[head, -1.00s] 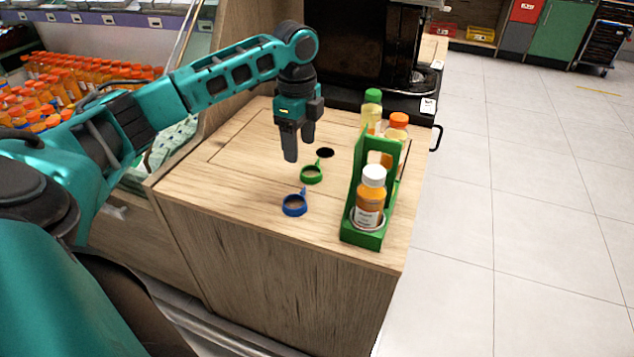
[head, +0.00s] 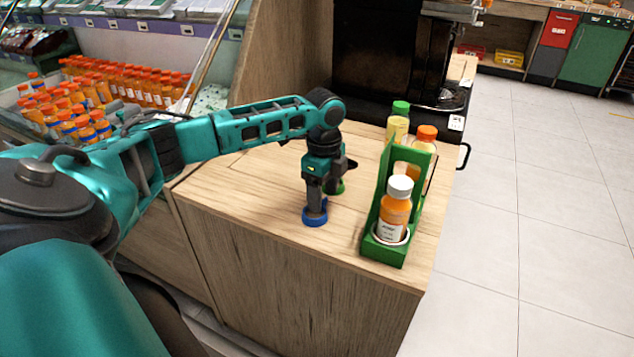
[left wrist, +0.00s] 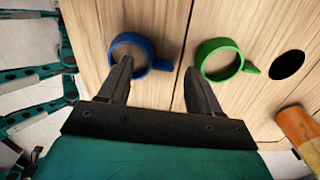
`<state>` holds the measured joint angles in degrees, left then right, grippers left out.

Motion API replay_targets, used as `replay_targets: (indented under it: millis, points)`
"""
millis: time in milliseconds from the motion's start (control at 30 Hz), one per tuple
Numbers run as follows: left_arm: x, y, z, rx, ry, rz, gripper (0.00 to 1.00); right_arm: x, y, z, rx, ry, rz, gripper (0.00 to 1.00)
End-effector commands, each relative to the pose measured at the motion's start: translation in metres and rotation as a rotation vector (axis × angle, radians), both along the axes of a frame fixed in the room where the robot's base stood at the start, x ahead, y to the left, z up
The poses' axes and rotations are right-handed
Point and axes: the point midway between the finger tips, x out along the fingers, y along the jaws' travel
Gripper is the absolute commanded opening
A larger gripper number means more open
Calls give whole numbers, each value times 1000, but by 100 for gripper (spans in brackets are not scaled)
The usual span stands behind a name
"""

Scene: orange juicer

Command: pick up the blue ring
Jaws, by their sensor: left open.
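The blue ring (head: 315,219) lies on the wooden counter, with its small tab to the right in the left wrist view (left wrist: 149,51). My left gripper (head: 322,202) is open and points down at it. In the left wrist view, my left gripper (left wrist: 157,66) has one finger over or in the blue ring's opening; I cannot tell which. The ring's right rim and tab show between the fingers. The other finger is beside the green ring (left wrist: 218,43). In the head view the fingers partly hide both rings. My right gripper is not in view.
A green holder (head: 383,249) with a white-capped bottle (head: 395,210) stands close to the right. Bottles with green (head: 397,122) and orange caps (head: 425,146) stand behind it. A dark hole (left wrist: 287,65) lies beyond the green ring.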

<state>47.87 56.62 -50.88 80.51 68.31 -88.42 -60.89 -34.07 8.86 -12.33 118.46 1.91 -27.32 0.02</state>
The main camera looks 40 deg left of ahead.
Motion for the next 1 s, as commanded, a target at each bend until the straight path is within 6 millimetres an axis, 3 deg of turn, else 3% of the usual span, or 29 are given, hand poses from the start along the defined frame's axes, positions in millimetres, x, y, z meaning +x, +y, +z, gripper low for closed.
replay_targets:
  millis: [100, 333, 900, 1000]
  points:
    - [0, 0, -15, 1, 0, 0, 64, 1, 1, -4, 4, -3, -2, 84]
    - [0, 0, -14, 1, -1, 0, 62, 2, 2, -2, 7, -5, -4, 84]
    - [0, 0, -14, 1, -1, 0, 7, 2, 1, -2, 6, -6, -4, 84]
    - [0, 0, -14, 1, -1, 0, 6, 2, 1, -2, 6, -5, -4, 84]
